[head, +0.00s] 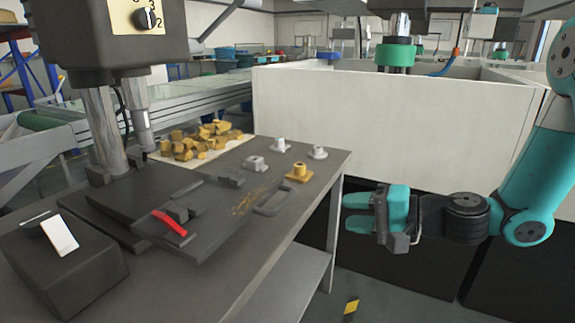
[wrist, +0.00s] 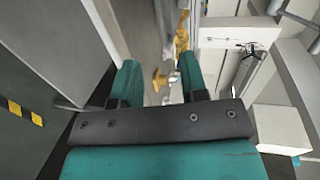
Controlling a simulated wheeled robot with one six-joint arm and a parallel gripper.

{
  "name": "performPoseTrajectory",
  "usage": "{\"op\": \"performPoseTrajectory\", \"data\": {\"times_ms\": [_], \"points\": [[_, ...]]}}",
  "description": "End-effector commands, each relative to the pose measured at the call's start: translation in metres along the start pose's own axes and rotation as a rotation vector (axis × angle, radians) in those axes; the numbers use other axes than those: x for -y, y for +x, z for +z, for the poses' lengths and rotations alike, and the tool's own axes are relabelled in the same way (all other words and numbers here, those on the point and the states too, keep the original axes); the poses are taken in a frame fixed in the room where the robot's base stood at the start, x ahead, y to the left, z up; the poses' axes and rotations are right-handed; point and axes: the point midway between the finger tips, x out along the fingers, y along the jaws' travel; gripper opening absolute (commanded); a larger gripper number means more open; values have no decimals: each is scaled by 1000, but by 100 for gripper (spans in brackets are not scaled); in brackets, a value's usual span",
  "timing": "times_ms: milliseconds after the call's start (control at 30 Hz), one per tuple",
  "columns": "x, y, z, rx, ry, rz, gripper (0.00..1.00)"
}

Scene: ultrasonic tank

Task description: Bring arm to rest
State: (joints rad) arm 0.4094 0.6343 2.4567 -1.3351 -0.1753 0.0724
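My gripper (head: 364,209) hangs in the air to the right of the dark workbench (head: 270,235), in front of the dark base of the white tank. Its teal fingers point left toward the bench. In the wrist view my gripper (wrist: 158,72) has its two fingers apart, with nothing held between them. The teal arm comes in from the right edge of the head view, bent at the elbow.
A brass fitting (head: 298,172) and several grey fittings stand on the bench near a heap of brass pieces (head: 200,138). A press (head: 112,45) rises at the left. The white tank (head: 390,120) stands behind my gripper. A yellow floor mark (head: 350,307) lies below.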

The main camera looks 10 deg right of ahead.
Motion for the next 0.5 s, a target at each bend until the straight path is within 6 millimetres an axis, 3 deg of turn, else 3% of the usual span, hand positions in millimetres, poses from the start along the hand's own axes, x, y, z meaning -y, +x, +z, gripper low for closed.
{"op": "performPoseTrajectory", "data": {"times_ms": [67,233,300,400,500], "points": [[20,4,20,75,-73,38,40],[70,-1,101,371,-372,232,40],[86,-14,134,495,-511,339,40],[106,-41,168,627,-685,486,40],[122,-70,189,710,-814,612,40]]}}
